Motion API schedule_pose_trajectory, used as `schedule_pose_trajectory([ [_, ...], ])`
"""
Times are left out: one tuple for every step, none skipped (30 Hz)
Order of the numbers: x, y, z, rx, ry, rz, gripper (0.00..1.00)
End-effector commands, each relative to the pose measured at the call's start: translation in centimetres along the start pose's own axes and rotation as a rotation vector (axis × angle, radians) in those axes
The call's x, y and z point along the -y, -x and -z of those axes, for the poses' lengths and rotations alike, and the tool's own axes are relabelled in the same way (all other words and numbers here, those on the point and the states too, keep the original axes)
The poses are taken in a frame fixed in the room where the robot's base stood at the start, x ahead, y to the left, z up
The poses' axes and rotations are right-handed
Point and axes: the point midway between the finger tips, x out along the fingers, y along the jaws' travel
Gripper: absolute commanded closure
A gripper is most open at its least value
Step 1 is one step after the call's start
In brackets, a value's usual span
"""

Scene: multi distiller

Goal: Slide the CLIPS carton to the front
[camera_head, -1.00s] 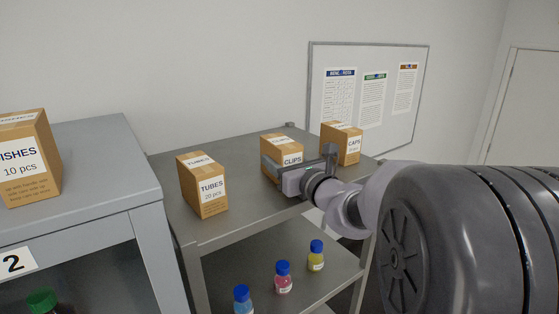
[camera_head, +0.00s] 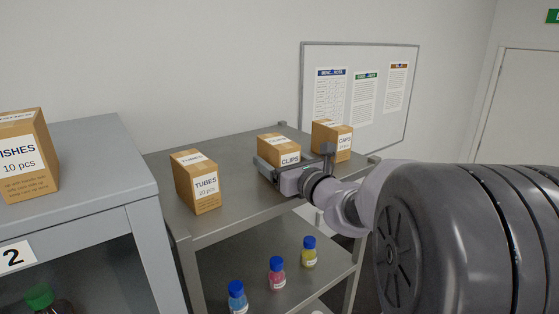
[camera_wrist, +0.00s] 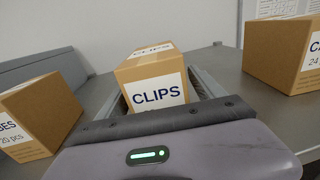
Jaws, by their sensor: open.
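The CLIPS carton (camera_head: 279,147) is a brown box with a white label, standing on the top of the metal shelf (camera_head: 236,218). My gripper (camera_head: 291,160) is open in front of it, low near the shelf top. In the wrist view the CLIPS carton (camera_wrist: 153,82) stands upright between the two spread fingers, and the gripper body hides its lower front. I cannot tell whether either finger touches it.
The TUBES carton (camera_head: 196,183) stands to the left and the CAPS carton (camera_head: 332,141) to the right on the same top. Several small blue-capped bottles (camera_head: 277,272) stand on the lower shelf. A grey cabinet (camera_head: 75,174) with another carton (camera_head: 24,160) is at the left.

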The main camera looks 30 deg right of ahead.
Motion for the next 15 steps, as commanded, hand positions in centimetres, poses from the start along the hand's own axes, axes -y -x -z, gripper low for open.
schedule_pose_trajectory([
  [0.0,0.1,0.0,0.0,0.0,0.0,0.22],
  [0.0,0.3,0.0,0.0,0.0,0.001,0.22],
  [0.1,0.7,0.1,0.0,0.0,0.002,0.22],
  [0.1,1.1,0.1,0.001,0.0,0.003,0.22],
  [0.1,1.6,0.1,0.002,0.001,0.003,0.22],
  [0.1,2.4,0.1,0.002,0.0,0.003,0.22],
  [0.1,3.2,0.2,0.002,0.001,0.004,0.22],
  [0.1,3.9,0.2,0.002,0.002,0.004,0.22],
  [0.2,4.9,0.2,0.002,0.002,0.005,0.22],
  [0.1,5.7,0.2,0.003,0.002,0.004,0.22],
  [0.1,6.5,0.2,0.002,0.002,0.005,0.22],
  [0.2,7.5,0.2,0.003,0.002,0.005,0.22],
  [0.1,8.2,0.2,0.002,0.003,0.004,0.22],
  [0.1,9.0,0.2,0.002,0.002,0.005,0.22],
  [0.1,10.0,0.2,0.002,0.002,0.005,0.22],
])
